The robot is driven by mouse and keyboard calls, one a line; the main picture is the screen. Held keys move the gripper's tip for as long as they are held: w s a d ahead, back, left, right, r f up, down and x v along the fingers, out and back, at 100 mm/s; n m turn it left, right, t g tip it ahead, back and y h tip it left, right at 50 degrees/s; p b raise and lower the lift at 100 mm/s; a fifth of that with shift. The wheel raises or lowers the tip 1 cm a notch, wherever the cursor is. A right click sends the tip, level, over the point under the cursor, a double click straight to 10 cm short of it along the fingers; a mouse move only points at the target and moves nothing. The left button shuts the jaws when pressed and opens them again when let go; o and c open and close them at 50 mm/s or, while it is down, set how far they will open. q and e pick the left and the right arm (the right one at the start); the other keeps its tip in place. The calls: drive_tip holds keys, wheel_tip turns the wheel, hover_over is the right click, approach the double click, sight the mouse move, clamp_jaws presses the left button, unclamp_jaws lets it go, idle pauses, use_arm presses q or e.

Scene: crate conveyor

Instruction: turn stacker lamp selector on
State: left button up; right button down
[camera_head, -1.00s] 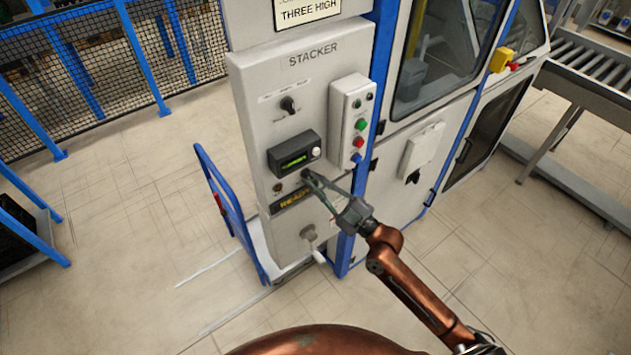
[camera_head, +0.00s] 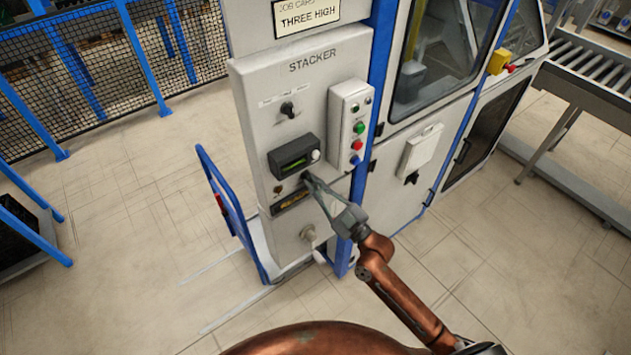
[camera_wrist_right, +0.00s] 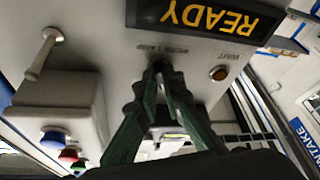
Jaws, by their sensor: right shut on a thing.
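The lamp selector (camera_wrist_right: 158,70) is a small dark knob on the grey stacker panel (camera_head: 250,110), beside an upside-down label that seems to read WORK LAMP in the right wrist view. My right gripper (camera_head: 308,179) reaches it from the lower right. In the right wrist view my right gripper (camera_wrist_right: 160,80) has its green-grey fingers closed together at the tips on the knob, hiding most of it. The knob's angle cannot be made out. My left gripper is not in view.
The READY sign (camera_wrist_right: 205,15) is close to the fingertips, with an orange round lamp (camera_wrist_right: 219,73) beside it. A display box (camera_head: 294,157) sits just above the gripper, and a button box (camera_head: 347,125) stands out to the right. A blue-framed cart (camera_head: 232,215) stands at left.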

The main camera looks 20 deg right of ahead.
drive_tip(key=m, duration=0.1)
drive_tip(key=m+t+h+p, duration=0.1)
drive_tip(key=m, duration=0.1)
drive_tip(key=shift+a+r, duration=0.15)
drive_tip(key=shift+r, duration=0.1)
drive_tip(key=m+h+p, duration=0.2)
drive_tip(key=m+p, duration=0.1)
drive_tip(key=m, duration=0.1)
drive_tip(key=m+t+h+p, duration=0.1)
drive_tip(key=m+h+p, duration=0.1)
drive_tip(key=m+p, duration=0.1)
drive_tip(key=m+h+p, duration=0.2)
drive_tip(key=m+p, duration=0.1)
drive_tip(key=m, duration=0.2)
drive_tip(key=shift+s+a+r+m+t+h+p, duration=0.15)
drive_tip(key=shift+a+m+t+h+p, duration=0.15)
drive_tip(key=shift+a+m+t+p, duration=0.1)
drive_tip(key=shift+m+h+p, duration=0.8)
drive_tip(key=shift+m+p, duration=0.4)
drive_tip(key=shift+m, duration=0.3)
drive_tip(key=c, duration=2.1)
unclamp_jaws()
drive_tip(key=shift+f, duration=0.2)
